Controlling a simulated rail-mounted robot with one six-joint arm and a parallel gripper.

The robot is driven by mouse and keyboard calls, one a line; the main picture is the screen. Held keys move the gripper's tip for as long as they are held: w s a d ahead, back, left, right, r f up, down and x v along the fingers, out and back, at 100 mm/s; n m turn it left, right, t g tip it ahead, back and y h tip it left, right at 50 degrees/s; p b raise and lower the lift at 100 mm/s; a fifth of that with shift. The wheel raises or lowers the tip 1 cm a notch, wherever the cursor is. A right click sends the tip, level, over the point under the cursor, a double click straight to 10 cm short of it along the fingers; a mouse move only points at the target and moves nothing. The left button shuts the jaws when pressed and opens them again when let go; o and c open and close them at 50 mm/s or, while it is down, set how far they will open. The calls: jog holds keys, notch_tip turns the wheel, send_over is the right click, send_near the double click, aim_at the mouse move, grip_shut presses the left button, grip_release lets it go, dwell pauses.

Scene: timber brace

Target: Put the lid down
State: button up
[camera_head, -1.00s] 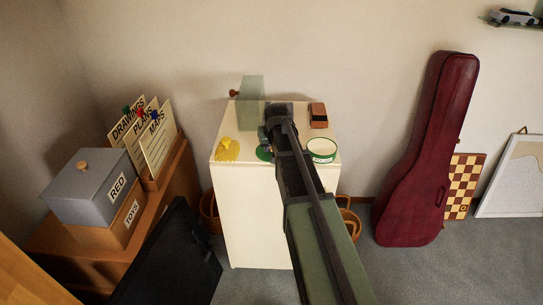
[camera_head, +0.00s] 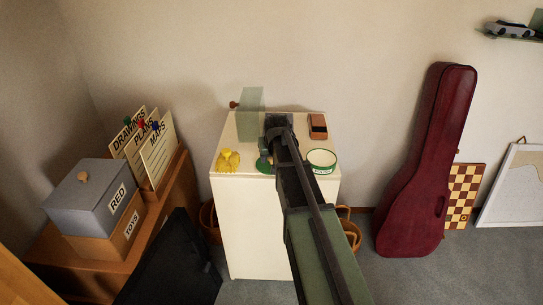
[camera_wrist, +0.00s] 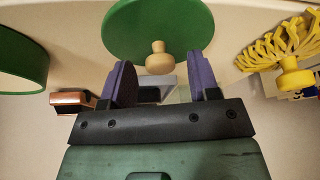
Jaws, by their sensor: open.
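The green round lid (camera_wrist: 158,25) with a pale wooden knob lies on top of the cream cabinet (camera_head: 237,137). In the head view a part of the lid (camera_head: 264,164) shows left of my arm; the arm hides the rest. My gripper (camera_wrist: 161,66) is open, with its two purple fingers apart on either side of the knob's line. The fingers do not appear to press on the knob; I cannot tell the exact gap in depth. A white and green open tin (camera_head: 321,161) stands to the lid's right, and shows green in the wrist view (camera_wrist: 20,62).
A yellow stringy object (camera_head: 228,160) lies left of the lid. A brown and black block (camera_head: 318,127) and a translucent panel (camera_head: 250,112) with a reddish-brown knob are at the back of the cabinet top. A grey box (camera_head: 88,199) and card holder stand left; a red guitar case (camera_head: 428,165) leans right.

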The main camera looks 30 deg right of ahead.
jog(key=d+p+v, duration=0.1)
jog(key=p+v, duration=0.8)
jog(key=v, duration=0.2)
jog(key=s+a+f+n+g+y, duration=0.1)
jog(key=s+a+g, duration=0.3)
jog(key=s+a, duration=1.6)
jog(key=shift+f+n, duration=0.25)
jog(key=shift+n, duration=0.65)
